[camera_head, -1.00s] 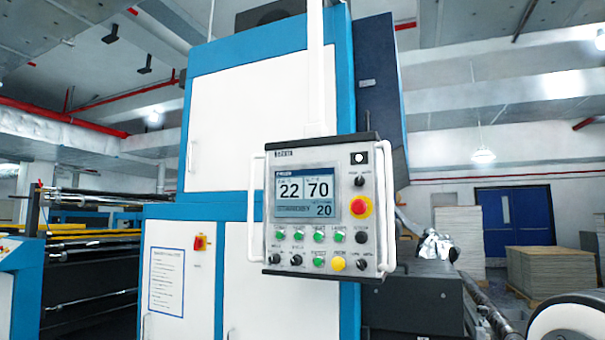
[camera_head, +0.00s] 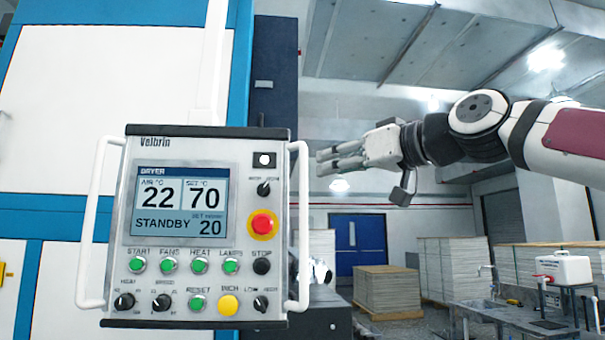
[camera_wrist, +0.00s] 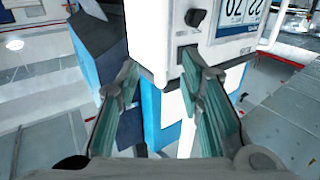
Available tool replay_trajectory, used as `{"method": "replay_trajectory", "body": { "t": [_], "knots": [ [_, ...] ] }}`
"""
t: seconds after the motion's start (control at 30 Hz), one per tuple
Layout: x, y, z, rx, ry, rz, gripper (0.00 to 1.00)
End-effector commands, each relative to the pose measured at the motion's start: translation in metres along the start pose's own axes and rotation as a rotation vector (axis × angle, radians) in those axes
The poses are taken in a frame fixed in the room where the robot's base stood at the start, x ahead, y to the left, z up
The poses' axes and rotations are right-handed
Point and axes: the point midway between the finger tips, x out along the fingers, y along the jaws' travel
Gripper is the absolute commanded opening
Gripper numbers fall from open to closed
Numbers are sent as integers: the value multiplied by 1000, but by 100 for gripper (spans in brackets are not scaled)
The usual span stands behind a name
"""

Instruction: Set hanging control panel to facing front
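The hanging control panel (camera_head: 212,243) is a light grey box with a screen, knobs, buttons and a white bar handle on each side. It hangs upright from a white pole (camera_head: 206,70). Its screen side faces my head camera almost squarely. My gripper (camera_head: 322,163) is open and empty, to the right of the panel's upper right corner in the head view, fingers pointing left. In the wrist view my gripper (camera_wrist: 157,78) has its fingers spread, with the panel (camera_wrist: 213,50) upside down beyond them. One fingertip overlaps the panel's edge in that view; I cannot tell any contact.
The blue and white machine (camera_head: 100,120) stands behind the panel on the left. Pallet stacks (camera_head: 388,290), a blue door (camera_head: 360,243) and a sink bench (camera_head: 500,315) with a white tank (camera_head: 563,268) are at the right. Open air surrounds my arm.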

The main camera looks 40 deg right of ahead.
Motion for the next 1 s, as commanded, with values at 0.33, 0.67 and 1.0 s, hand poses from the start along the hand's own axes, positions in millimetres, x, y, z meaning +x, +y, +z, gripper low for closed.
{"method": "replay_trajectory", "body": {
  "t": [0.33,0.67,1.0],
  "knots": [
    [68,-2,0,-1,-3,-4,35],
    [98,-2,0,-1,0,-2,35],
    [99,-1,0,-1,0,-2,23]
  ]
}}
